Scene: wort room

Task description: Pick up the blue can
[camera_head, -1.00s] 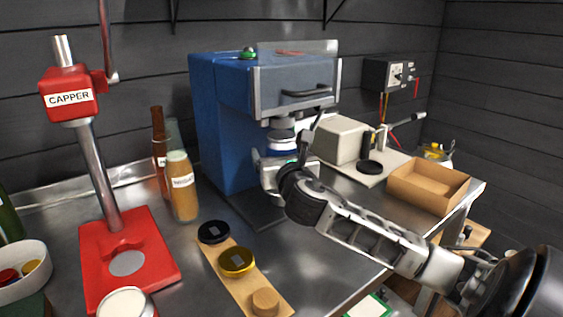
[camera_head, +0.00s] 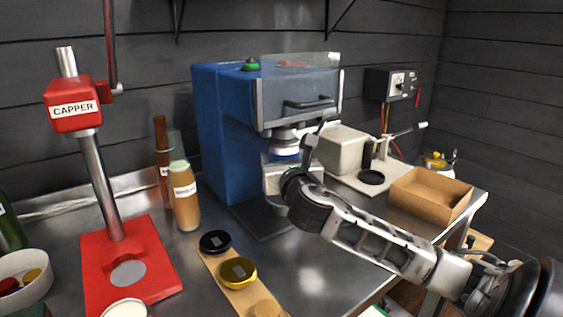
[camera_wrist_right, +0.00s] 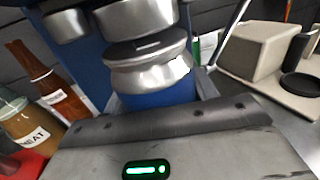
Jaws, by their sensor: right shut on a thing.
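The blue can (camera_wrist_right: 165,97) stands upright under the silver head of the blue machine; its silver top and part of its blue side show in the right wrist view. In the head view, a small part of the can (camera_head: 285,154) shows between the machine head and my gripper. My right gripper (camera_head: 278,176) is at the can, shut on it, and covers its lower part. Its fingertips are hidden in the right wrist view behind the gripper body. My left gripper is not in view.
The blue machine (camera_head: 225,130) rises close behind the can, with its head directly above. Bottles (camera_head: 185,198) and a red capper (camera_head: 130,260) stand left. A lid board (camera_head: 239,273) lies in front. A beige device (camera_head: 342,143) and cardboard tray (camera_head: 431,192) stand right.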

